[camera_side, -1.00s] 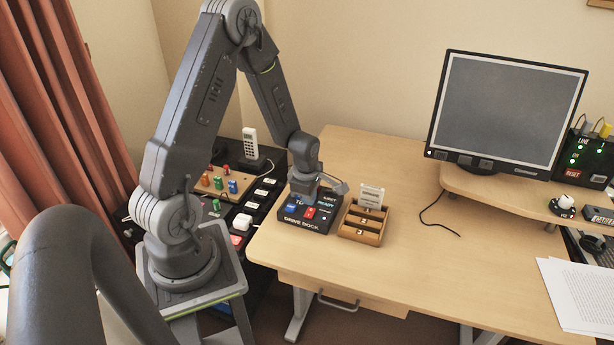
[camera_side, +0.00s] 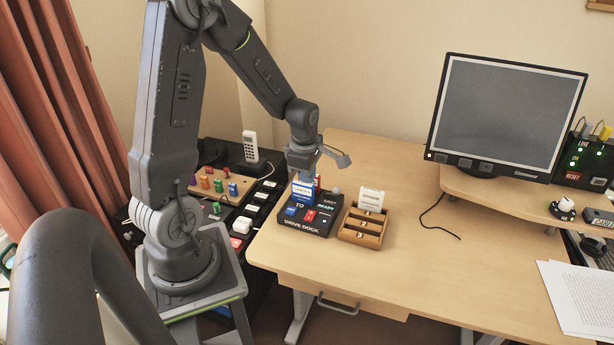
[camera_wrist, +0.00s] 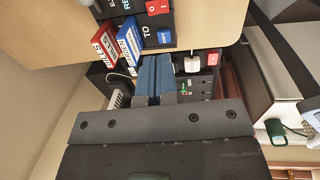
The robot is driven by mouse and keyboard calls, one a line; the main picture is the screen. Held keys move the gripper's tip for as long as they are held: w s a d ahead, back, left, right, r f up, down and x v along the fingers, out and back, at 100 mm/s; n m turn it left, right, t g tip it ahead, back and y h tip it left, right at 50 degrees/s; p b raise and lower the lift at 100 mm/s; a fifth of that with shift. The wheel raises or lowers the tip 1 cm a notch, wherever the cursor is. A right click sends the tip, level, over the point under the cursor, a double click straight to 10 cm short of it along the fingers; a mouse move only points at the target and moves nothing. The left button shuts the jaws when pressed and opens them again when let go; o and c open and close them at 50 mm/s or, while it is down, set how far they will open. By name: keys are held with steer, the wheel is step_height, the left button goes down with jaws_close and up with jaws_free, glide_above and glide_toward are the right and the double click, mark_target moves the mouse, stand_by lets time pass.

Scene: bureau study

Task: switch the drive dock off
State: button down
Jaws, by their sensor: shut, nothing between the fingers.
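The drive dock (camera_side: 304,228) is a black box on the desk's left end, with READY and EJECT labels. Its red switch (camera_side: 310,215) is in front; which way it is pressed I cannot tell. The red switch also shows at the top of the wrist view (camera_wrist: 158,7), with a blue key (camera_wrist: 165,37) nearby. A blue cartridge (camera_wrist: 127,40) and a red cartridge marked BILLS (camera_wrist: 104,42) stand upright at the dock's back. My gripper (camera_side: 302,175) is above the dock's back, shut and empty; its blue-grey fingers (camera_wrist: 154,62) are together, apart from the switch.
A wooden rack (camera_side: 362,228) holding a white cartridge (camera_side: 371,198) stands just right of the dock. A black panel with buttons (camera_side: 257,208) and a phone (camera_side: 250,146) lie left. A monitor (camera_side: 506,115) stands at right. The desk's middle is clear except for a cable.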

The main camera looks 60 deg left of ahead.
mark_target(311, 213)
steer(key=shift+w+a, duration=0.5)
steer(key=f, duration=0.4)
steer(key=w+f, duration=0.1)
steer(key=f, duration=0.4)
steer(key=a+f, duration=0.1)
steer(key=f, duration=0.3)
steer(key=shift+w+a+f, duration=0.1)
steer(key=shift+w+f, duration=0.05)
steer(key=shift+f, duration=0.25)
steer(key=shift+f, duration=0.25)
